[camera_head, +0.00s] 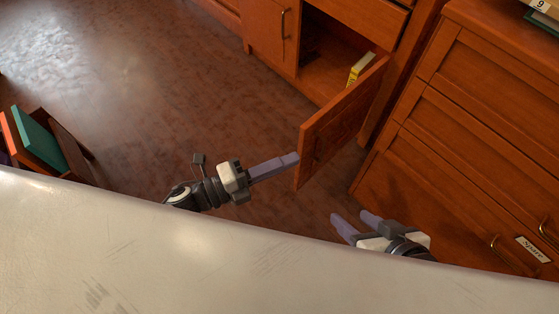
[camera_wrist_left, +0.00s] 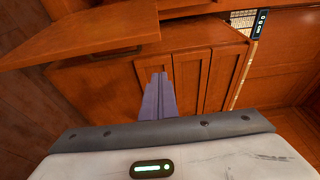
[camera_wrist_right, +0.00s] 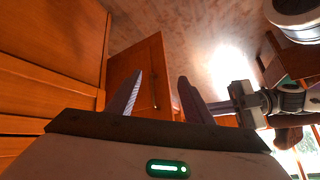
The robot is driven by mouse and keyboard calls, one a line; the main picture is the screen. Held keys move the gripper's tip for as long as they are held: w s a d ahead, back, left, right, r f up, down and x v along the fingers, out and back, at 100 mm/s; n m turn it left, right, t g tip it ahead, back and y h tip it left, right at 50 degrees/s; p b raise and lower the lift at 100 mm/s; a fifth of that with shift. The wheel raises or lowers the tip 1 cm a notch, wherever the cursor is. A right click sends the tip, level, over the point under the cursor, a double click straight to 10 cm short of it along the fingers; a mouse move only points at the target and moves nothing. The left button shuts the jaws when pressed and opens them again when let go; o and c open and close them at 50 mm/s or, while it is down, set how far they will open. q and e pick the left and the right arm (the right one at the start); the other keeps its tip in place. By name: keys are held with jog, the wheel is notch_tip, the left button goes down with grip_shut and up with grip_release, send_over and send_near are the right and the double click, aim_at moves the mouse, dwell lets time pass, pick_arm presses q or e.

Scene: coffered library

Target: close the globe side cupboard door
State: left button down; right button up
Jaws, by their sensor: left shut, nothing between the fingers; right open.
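The cupboard door (camera_head: 340,120) is brown panelled wood and stands open, swung out over the floor. Behind it the cupboard interior (camera_head: 325,65) is partly visible, with a yellow box (camera_head: 360,68) inside. My left gripper (camera_head: 297,157) is shut and empty, its tips at the door's free edge; I cannot tell whether they touch. Its shut fingers also show in the left wrist view (camera_wrist_left: 158,97). My right gripper (camera_head: 352,220) is open and empty, below and right of the door. In the right wrist view, the door (camera_wrist_right: 145,75) shows beyond its open fingers (camera_wrist_right: 158,90).
A closed door with a handle (camera_head: 272,35) is left of the opening. A drawer front (camera_head: 360,18) is above it. A drawer cabinet (camera_head: 480,130) stands close on the right. A bin of books (camera_head: 40,140) is on the left. Floor (camera_head: 130,90) between is clear.

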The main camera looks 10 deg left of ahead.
aim_at(299, 141)
pick_arm(q)
jog(key=w+d, duration=0.1)
jog(key=w, duration=0.1)
jog(key=w+d+b, duration=0.1)
jog(key=w, duration=0.1)
jog(key=w+d+b, duration=0.1)
jog(key=w, duration=0.1)
jog(key=shift+f, duration=0.1)
jog(key=shift+w+a, duration=0.25)
jog(key=shift+a, duration=0.2)
pick_arm(e)
jog(key=shift+w+a+r+t+y, duration=0.4)
jog(key=shift+a+r+y, duration=0.1)
jog(key=shift+a+r, duration=0.3)
